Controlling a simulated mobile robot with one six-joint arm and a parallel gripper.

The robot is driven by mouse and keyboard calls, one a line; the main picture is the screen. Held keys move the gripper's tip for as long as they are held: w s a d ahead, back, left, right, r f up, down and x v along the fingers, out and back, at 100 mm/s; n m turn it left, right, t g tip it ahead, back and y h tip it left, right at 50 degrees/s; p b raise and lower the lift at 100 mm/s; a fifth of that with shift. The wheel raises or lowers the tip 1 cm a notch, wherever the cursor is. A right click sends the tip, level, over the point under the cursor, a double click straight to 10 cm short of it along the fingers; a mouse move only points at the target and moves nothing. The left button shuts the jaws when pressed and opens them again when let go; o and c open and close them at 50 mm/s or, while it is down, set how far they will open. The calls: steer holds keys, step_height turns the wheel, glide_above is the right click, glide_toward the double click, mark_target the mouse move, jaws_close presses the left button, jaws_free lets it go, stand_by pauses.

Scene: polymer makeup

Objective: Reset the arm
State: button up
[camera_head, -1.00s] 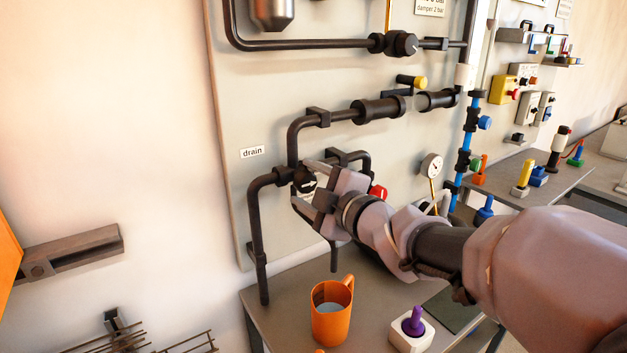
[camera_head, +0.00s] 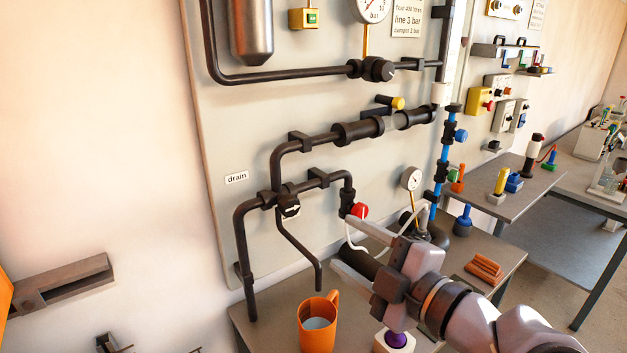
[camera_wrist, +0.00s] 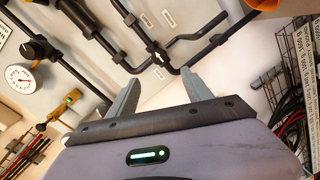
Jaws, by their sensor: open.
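My arm reaches in from the lower right in the head view. My gripper (camera_head: 362,262) is open and empty, in front of the pipe panel and above the bench, right of the orange mug. In the wrist view its two fingers (camera_wrist: 160,98) stand apart with nothing between them. The drain valve (camera_head: 290,207), dark with a white mark, sits on the pipework left of the gripper and apart from it. It also shows beyond the fingers in the wrist view (camera_wrist: 158,57). A red knob (camera_head: 359,210) is on the pipe just above the gripper.
The orange mug (camera_head: 317,326) holds pale liquid on the bench below the drain pipe. A white block with a purple knob (camera_head: 396,339) is partly hidden under my arm. Orange bars (camera_head: 484,270) lie on the bench to the right. A wall bracket (camera_head: 62,284) is at left.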

steer(key=w+d+r+m+t+h, duration=0.1)
steer(key=w+d+m+t+h, duration=0.1)
steer(key=d+m+h, duration=0.45)
steer(key=s+d+f+m+g+h, duration=0.4)
steer(key=s+d+m+h, duration=0.15)
steer(key=m, duration=0.55)
steer(key=s+a+f+m+g+y, duration=0.4)
steer(key=s+a+f+m+g, duration=0.2)
steer(key=s+a, duration=0.3)
steer(key=s+f, duration=0.1)
steer(key=s, duration=0.3)
steer(key=shift+a+f+y, duration=0.25)
steer(key=shift+f+y, duration=0.05)
steer(key=shift+f, duration=0.1)
steer(key=shift+m, duration=0.25)
